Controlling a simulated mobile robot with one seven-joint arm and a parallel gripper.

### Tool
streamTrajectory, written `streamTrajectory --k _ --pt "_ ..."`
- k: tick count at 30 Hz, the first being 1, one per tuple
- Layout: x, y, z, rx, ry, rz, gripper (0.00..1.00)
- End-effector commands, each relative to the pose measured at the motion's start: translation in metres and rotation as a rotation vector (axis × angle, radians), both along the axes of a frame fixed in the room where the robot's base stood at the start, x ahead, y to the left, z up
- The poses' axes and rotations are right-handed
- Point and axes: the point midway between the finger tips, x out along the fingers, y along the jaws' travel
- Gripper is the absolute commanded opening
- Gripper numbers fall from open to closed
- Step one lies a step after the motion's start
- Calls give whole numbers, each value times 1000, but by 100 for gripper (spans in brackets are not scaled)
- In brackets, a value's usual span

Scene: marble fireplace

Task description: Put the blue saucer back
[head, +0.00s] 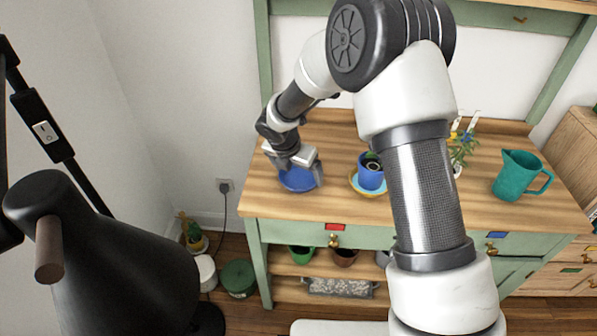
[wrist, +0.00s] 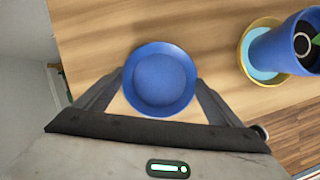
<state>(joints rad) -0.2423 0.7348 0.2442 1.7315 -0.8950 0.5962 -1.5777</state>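The blue saucer (head: 297,180) is a shallow round dish at the left end of the wooden tabletop. In the wrist view the blue saucer (wrist: 160,80) lies between the two fingers of my gripper (wrist: 160,84). The fingers meet its rim on the left and right with no clear gap. In the head view my gripper (head: 298,170) is low over the table at the saucer, partly covering it. I cannot tell whether the saucer touches the tabletop or hangs just above it.
A blue pot (head: 370,172) stands on a yellow-rimmed saucer (head: 354,184) to the right. A plant (head: 461,150) and a teal jug (head: 522,176) are farther right. The wooden tabletop (head: 325,206) is bare in front of the saucer. Its left edge is close.

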Motion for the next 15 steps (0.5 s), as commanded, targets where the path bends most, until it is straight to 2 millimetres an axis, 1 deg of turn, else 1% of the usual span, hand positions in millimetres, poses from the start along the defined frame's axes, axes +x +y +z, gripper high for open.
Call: streamTrajectory --k 1,2,9,11,14,15 --pt "0 0 0 0 0 0 98" --pt "0 0 0 0 0 0 100" --pt "0 0 2 0 0 0 100" --pt "-1 0 6 0 -1 0 100" --pt "-5 2 19 -1 -2 0 100" --pt "-7 4 27 0 -2 0 100"
